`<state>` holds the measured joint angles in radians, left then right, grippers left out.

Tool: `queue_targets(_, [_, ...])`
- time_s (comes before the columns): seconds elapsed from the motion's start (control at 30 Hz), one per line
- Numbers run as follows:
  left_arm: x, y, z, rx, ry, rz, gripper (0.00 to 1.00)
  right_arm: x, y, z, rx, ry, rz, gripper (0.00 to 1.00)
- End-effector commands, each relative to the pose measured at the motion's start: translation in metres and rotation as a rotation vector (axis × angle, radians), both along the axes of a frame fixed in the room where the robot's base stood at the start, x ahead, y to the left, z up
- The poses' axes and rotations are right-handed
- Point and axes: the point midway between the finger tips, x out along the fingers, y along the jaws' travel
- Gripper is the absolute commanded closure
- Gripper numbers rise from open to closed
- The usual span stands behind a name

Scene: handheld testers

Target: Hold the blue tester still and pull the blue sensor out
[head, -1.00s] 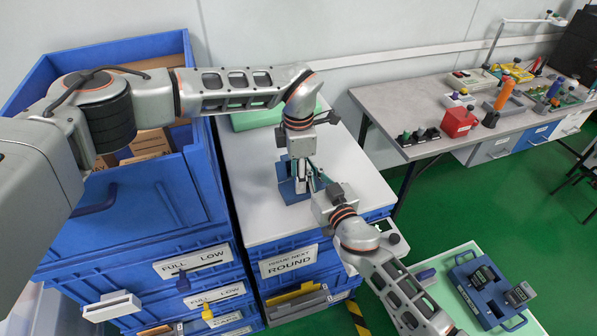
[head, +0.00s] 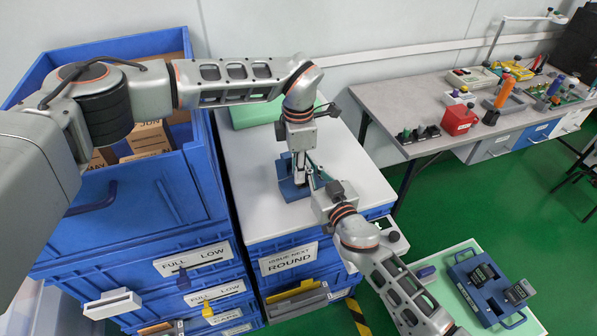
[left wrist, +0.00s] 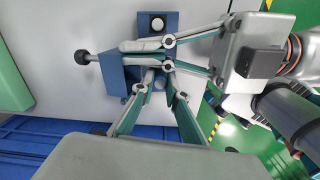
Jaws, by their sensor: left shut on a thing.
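A blue fixture (head: 286,189), which I take for the blue tester, stands on the white cabinet top. The blue sensor cannot be made out; the fingers cover that area.
A blue bin (head: 150,200) with cartons stands left of the white top (head: 350,175). A green case (head: 255,115) lies at its back. A side cart (head: 440,290) holds a blue tray with dark devices. A grey bench (head: 420,100) with coloured items stands at the right.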

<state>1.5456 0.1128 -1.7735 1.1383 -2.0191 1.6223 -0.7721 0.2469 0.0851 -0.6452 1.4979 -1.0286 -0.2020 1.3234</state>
Motion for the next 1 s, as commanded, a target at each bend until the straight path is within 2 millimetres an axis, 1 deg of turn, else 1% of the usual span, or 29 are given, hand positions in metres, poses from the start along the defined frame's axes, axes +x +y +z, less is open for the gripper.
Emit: queue_targets(1.0, [0.0, 0.0, 0.037, 0.0, -0.001, -0.001, 1.0, -0.001, 0.0, -0.001, 0.0, 0.001, 0.001, 1.0])
